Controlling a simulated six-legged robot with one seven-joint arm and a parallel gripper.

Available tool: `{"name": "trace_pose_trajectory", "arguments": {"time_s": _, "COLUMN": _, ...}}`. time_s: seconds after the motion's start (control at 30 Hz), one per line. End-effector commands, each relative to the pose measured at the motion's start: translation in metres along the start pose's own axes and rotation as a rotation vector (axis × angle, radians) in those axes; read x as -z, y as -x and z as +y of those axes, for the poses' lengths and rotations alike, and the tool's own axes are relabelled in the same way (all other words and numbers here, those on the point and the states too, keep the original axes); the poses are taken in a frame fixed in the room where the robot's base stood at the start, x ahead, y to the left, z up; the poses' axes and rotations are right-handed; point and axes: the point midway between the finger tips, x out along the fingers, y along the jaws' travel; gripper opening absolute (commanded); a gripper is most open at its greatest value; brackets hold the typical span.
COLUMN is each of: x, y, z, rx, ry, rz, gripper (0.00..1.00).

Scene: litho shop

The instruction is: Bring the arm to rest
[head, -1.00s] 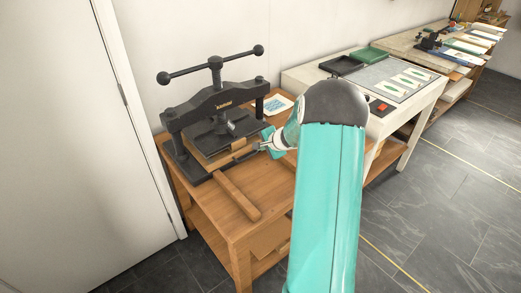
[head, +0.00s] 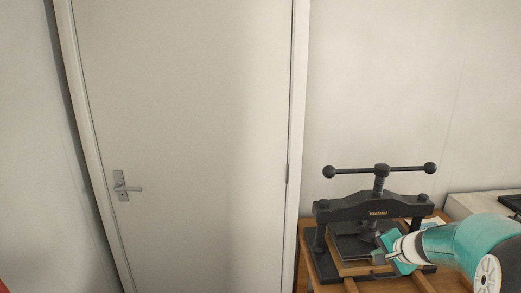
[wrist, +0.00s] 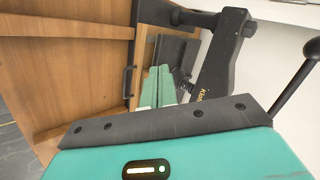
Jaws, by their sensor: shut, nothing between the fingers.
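My arm's teal and white end is at the lower right of the head view. My gripper (head: 378,257) is shut and empty, just in front of the black screw press (head: 365,209), at about the height of its bed. I cannot tell whether it touches the press. In the wrist view, the gripper's teal fingers (wrist: 158,88) lie together, pointing toward the press bed. The press frame (wrist: 222,55) stands close to their right.
The press stands on a wooden table (wrist: 70,65). A black handle (wrist: 127,82) shows beside the press bed. A closed white door (head: 190,130) with a metal lever (head: 125,187) fills the left of the head view. A pale bench (head: 475,203) is at the far right.

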Motion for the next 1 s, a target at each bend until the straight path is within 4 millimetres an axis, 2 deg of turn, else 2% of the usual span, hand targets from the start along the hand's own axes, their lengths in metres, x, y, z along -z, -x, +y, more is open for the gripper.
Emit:
{"name": "trace_pose_trajectory", "arguments": {"time_s": 0.03, "x": -0.024, "y": 0.015, "z": -0.017, "rx": -0.005, "ry": 0.073, "rz": -0.023, "gripper": 0.00}}
{"name": "trace_pose_trajectory", "arguments": {"time_s": 0.2, "x": -0.095, "y": 0.059, "z": -0.046, "rx": -0.044, "ry": 0.294, "rz": -0.095, "gripper": 0.00}}
{"name": "trace_pose_trajectory", "arguments": {"time_s": 0.37, "x": -0.157, "y": 0.102, "z": -0.054, "rx": -0.092, "ry": 0.491, "rz": -0.143, "gripper": 0.00}}
{"name": "trace_pose_trajectory", "arguments": {"time_s": 0.5, "x": -0.202, "y": 0.140, "z": -0.047, "rx": -0.140, "ry": 0.656, "rz": -0.167, "gripper": 0.00}}
{"name": "trace_pose_trajectory", "arguments": {"time_s": 0.73, "x": -0.258, "y": 0.196, "z": -0.016, "rx": -0.226, "ry": 0.904, "rz": -0.167, "gripper": 0.00}}
{"name": "trace_pose_trajectory", "arguments": {"time_s": 0.9, "x": -0.277, "y": 0.223, "z": 0.009, "rx": -0.280, "ry": 1.035, "rz": -0.142, "gripper": 0.00}}
{"name": "trace_pose_trajectory", "arguments": {"time_s": 1.0, "x": -0.281, "y": 0.231, "z": 0.018, "rx": -0.300, "ry": 1.074, "rz": -0.132, "gripper": 0.00}}
